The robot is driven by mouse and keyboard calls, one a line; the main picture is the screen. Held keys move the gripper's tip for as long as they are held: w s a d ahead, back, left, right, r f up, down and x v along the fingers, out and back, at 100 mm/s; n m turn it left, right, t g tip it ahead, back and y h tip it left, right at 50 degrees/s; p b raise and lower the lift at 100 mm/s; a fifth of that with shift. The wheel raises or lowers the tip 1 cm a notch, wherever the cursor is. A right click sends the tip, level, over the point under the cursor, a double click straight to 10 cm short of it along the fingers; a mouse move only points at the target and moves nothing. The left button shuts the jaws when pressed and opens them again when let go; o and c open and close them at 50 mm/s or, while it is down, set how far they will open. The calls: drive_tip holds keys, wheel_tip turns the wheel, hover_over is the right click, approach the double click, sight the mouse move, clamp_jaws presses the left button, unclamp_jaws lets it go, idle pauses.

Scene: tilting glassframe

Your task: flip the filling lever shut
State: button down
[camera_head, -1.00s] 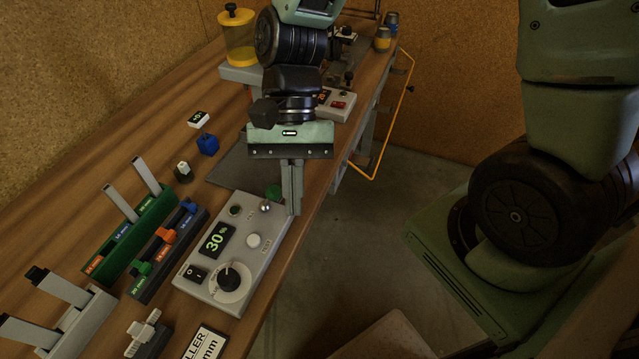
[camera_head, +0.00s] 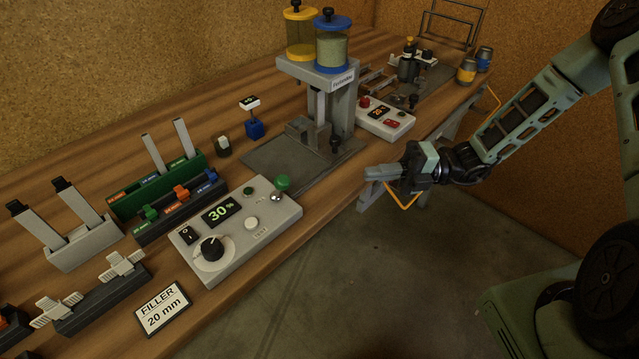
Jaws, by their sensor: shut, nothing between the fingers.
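A light grey control box (camera_head: 235,228) lies on the bench near its front edge. It carries a display reading 30 % (camera_head: 222,212), a black dial (camera_head: 212,248) and a black rocker switch (camera_head: 187,235). At its far right end are a green knob (camera_head: 282,183) and a small chrome, ball-ended part (camera_head: 276,197). I cannot tell for certain which is the filling lever, or its position. My gripper (camera_head: 372,173) is shut and empty, off to the right of the box near the bench's front edge, its fingers pointing left. It touches nothing I can see.
Behind stands a filling machine (camera_head: 342,100) with a yellow-lidded and a blue-lidded tank. A second control box (camera_head: 385,118) with red buttons stands right of it. Green (camera_head: 160,185) and grey racks stand left.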

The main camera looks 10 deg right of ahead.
idle(0.3)
drive_tip(key=p, duration=0.4)
approach(279, 188)
drive_tip(key=a, duration=0.1)
drive_tip(key=w+a, duration=0.1)
drive_tip(key=a, duration=0.1)
drive_tip(key=shift+w+a, duration=0.2)
drive_tip(key=shift+a, duration=0.6)
drive_tip(key=shift+w+r, duration=0.1)
